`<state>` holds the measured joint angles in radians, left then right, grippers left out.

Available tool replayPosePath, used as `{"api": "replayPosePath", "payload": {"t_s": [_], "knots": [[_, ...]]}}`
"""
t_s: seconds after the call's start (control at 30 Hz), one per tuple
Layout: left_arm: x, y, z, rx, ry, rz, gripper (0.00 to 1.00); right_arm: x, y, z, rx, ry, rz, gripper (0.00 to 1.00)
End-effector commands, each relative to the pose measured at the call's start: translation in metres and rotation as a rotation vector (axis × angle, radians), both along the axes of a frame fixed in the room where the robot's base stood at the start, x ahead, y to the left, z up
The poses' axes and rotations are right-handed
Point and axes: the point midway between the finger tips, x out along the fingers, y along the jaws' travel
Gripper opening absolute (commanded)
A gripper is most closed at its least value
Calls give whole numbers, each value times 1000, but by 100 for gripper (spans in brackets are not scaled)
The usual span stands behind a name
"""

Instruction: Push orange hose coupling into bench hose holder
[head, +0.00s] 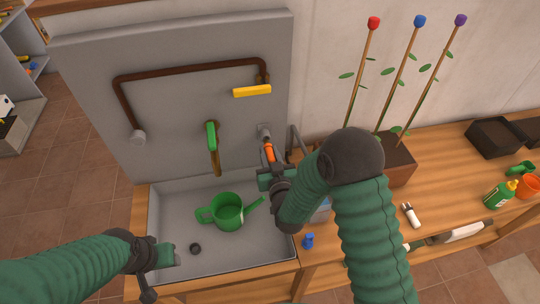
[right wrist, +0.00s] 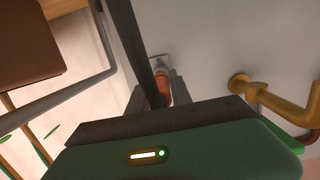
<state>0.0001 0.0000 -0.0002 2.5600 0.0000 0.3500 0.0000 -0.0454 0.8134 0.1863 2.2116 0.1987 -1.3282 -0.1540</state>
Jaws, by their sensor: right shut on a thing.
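The orange hose coupling (head: 269,152) is at the fingertips of my right gripper (head: 270,162), in front of the grey back panel. The right gripper is shut on it. The coupling also shows in the right wrist view (right wrist: 163,88), partly hidden by the fingers, with a grey holder-like fitting (right wrist: 161,62) right beyond it on the panel. In the head view this fitting (head: 263,131) sits just above the coupling. I cannot tell whether the two touch. My left gripper (head: 167,256) is over the sink's front left, with no object visible in it; its jaw opening is unclear.
A green watering can (head: 228,212) stands in the grey sink. A green-handled tap (head: 211,137) and a pipe with a yellow lever (head: 252,91) are on the panel. A grey bent tube (head: 298,140) and a brown planter (head: 398,165) stand right of the gripper.

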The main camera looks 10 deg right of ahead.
Motion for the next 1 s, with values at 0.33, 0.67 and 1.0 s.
{"api": "replayPosePath", "payload": {"t_s": [0.33,0.67,1.0], "knots": [[0,0,-2,0,0,0,49,4,-1,0,0,0,-1,0],[0,0,-3,0,0,0,49,-7,0,0,0,0,-1,0],[0,0,-5,0,0,0,49,-7,1,0,0,-1,0,0]]}}
